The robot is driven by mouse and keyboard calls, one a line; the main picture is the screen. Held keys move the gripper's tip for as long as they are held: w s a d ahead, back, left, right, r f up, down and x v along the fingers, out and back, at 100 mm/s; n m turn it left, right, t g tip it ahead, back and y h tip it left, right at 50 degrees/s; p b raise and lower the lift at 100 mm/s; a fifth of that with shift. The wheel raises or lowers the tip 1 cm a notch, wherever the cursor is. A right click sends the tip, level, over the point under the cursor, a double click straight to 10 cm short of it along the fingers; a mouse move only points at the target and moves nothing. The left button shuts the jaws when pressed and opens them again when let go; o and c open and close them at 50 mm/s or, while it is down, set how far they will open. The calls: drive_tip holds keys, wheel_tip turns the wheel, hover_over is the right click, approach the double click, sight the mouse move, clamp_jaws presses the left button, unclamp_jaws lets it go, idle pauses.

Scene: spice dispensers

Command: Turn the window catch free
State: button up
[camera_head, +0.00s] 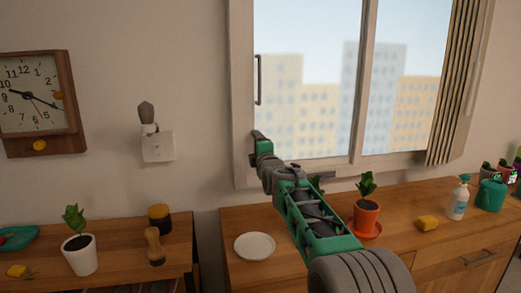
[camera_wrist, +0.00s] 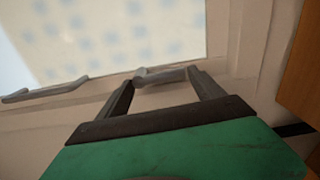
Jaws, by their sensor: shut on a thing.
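The window (camera_head: 360,20) has a pale frame and a grey upright pull handle (camera_head: 258,80) on its left side. My gripper (camera_head: 258,136) is at the lower left corner of the window frame. In the wrist view, the small grey window catch (camera_wrist: 160,75) lies between the fingertips of my gripper (camera_wrist: 161,77), and the jaws are shut on it. The catch lies roughly along the frame edge in that view. In the head view my gripper hides the catch. The pull handle also shows in the wrist view (camera_wrist: 45,91), apart from my fingers.
Below the window, a wooden cabinet holds a white plate (camera_head: 255,246), a potted plant (camera_head: 366,214), a yellow sponge (camera_head: 428,223) and a soap bottle (camera_head: 460,199). A pleated curtain (camera_head: 453,90) hangs at the right.

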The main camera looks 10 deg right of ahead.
drive_tip(key=shift+f, duration=0.1)
drive_tip(key=o, duration=2.1)
drive_tip(key=shift+c, duration=0.2)
drive_tip(key=shift+s+d, duration=0.1)
drive_tip(key=s, duration=0.7)
drive_tip(key=shift+s+d+b, duration=0.25)
drive_tip(key=shift+d+b, duration=0.15)
drive_tip(key=shift+b, duration=0.05)
